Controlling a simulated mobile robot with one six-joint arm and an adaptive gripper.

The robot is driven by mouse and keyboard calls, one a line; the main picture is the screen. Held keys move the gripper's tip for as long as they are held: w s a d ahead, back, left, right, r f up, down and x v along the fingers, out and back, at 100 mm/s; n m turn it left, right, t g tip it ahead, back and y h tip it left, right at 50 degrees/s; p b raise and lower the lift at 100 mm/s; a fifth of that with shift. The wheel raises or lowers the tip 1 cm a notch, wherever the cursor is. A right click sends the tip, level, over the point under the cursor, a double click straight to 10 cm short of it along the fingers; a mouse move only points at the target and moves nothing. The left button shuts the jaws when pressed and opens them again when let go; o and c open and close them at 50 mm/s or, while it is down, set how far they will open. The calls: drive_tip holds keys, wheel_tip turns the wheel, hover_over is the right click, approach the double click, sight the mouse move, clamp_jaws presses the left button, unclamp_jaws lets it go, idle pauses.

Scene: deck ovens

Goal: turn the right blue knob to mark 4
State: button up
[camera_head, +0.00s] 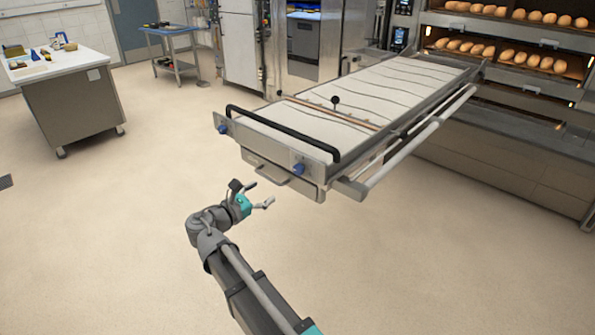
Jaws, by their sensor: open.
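The right blue knob (298,169) sits on the front face of the oven loader (330,182), near its right corner. Its marks are too small to read in this view. A second, left blue knob (223,129) sits at the loader's left front corner. My gripper (261,193) is open and empty. In the picture it is below and to the left of the right knob, apart from it.
A black bar handle (282,134) runs along the loader's front, with a grey lower handle (268,177) beneath. A long rail (420,143) extends along its right side. Deck ovens with loaves (500,53) stand at back right. Open floor (120,230) lies left.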

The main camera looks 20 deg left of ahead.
sight(296, 171)
drive_tip(key=shift+w, duration=0.1)
drive_tip(key=x, duration=1.3)
drive_tip(key=shift+w+d, duration=0.2)
drive_tip(key=shift+w, duration=0.1)
drive_tip(key=c, duration=1.1)
drive_tip(key=shift+d, duration=0.2)
drive_tip(key=shift+c, duration=0.3)
drive_tip(key=shift+a, duration=0.15)
